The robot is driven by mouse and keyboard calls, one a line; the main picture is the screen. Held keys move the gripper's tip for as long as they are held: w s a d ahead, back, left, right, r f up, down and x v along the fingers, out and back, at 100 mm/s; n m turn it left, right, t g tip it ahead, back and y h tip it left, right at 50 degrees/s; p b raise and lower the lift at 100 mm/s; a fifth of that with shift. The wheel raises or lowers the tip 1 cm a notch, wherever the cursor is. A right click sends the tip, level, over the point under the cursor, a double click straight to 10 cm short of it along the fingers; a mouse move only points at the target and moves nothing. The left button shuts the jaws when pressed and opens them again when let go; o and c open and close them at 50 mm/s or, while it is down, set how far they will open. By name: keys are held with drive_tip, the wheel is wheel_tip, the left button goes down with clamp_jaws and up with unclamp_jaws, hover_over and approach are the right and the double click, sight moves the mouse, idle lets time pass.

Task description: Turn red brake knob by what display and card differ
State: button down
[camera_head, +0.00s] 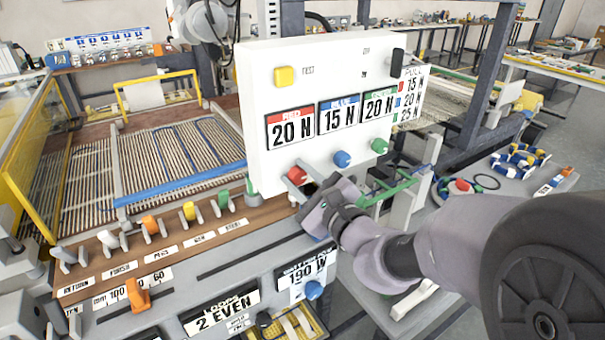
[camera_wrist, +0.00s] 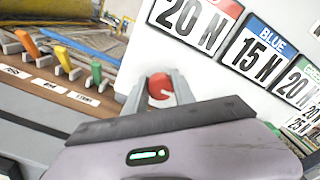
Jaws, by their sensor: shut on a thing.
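The red brake knob (camera_head: 297,174) is on the white panel (camera_head: 262,80), below the red display (camera_head: 290,128) reading 20 N. My gripper (camera_head: 296,180) is shut on the red knob; in the wrist view its two grey fingers stand either side of the knob (camera_wrist: 161,87). The blue display (camera_head: 339,115) reads 15 N and the green display (camera_head: 379,104) reads 20 N. The pull card (camera_head: 411,92) at the panel's right edge lists 15 N by red, 20 N by blue and 25 N by green.
The blue knob (camera_head: 342,159) and green knob (camera_head: 379,146) sit to the right of the red one. A yellow button (camera_head: 285,76) and a black switch (camera_head: 397,62) are higher on the panel. Coloured levers (camera_head: 190,211) line the wooden strip at left.

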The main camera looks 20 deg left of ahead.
drive_tip(key=c, duration=1)
unclamp_jaws()
drive_tip(key=shift+c, duration=0.2)
drive_tip(key=b+v, duration=0.8)
drive_tip(key=v, duration=0.9)
drive_tip(key=shift+s, duration=0.25)
drive_tip(key=shift+d, duration=0.15)
